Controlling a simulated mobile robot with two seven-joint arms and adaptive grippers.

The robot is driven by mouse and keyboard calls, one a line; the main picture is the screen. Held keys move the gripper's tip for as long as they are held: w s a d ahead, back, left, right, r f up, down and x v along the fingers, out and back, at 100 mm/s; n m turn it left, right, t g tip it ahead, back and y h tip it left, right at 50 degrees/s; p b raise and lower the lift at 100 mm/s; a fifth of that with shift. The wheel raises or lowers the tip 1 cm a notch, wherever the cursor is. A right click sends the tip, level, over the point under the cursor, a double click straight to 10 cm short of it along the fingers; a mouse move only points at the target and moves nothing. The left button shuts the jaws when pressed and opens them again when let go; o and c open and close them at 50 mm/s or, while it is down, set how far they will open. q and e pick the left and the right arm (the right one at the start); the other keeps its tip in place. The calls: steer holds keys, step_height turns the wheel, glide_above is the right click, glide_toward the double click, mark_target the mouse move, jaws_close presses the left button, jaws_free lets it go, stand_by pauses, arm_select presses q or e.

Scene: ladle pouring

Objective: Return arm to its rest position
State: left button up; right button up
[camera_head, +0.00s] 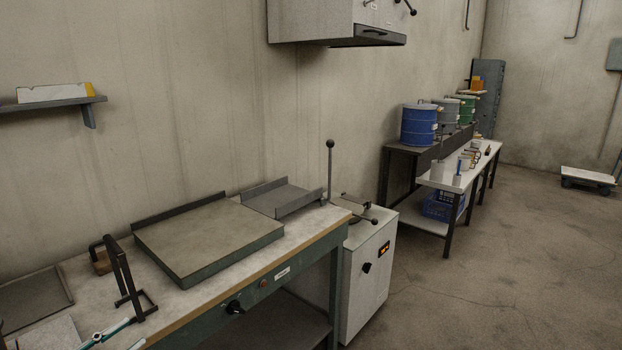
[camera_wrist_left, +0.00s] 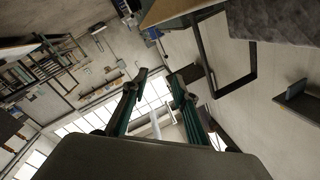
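My left gripper (camera_head: 108,332) shows only in part at the bottom left of the head view, by the near edge of the workbench (camera_head: 320,228). In the left wrist view, its two dark and teal fingers (camera_wrist_left: 158,82) stand apart, with no held object seen between them. My right gripper is in neither view. No ladle can be made out.
A black metal frame (camera_head: 122,275) stands on the bench close to my left gripper. A flat plate (camera_head: 205,238) and a grey tray (camera_head: 283,198) lie farther along. An upright lever with a ball knob (camera_head: 330,170) rises behind. A white cabinet (camera_head: 368,270) stands beyond the bench.

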arm_select(q)
steer(key=s+d+f+n+g+y, duration=0.1)
steer(key=s+d+f+n+y, duration=0.15)
steer(key=f, duration=0.55)
steer(key=s+d+f+n+y, duration=0.1)
steer(key=s+f+n+y, duration=0.2)
steer(key=f, duration=0.6)
steer(key=s+d+f+n+g, duration=0.3)
steer(key=s+d+f+g, duration=0.1)
steer(key=s+d+f, duration=0.8)
steer(key=shift+s+d+f+y+b, duration=0.15)
steer(key=shift+d+f+y+b, duration=0.25)
steer(key=shift+d+f, duration=0.4)
steer(key=shift+a+f, duration=0.1)
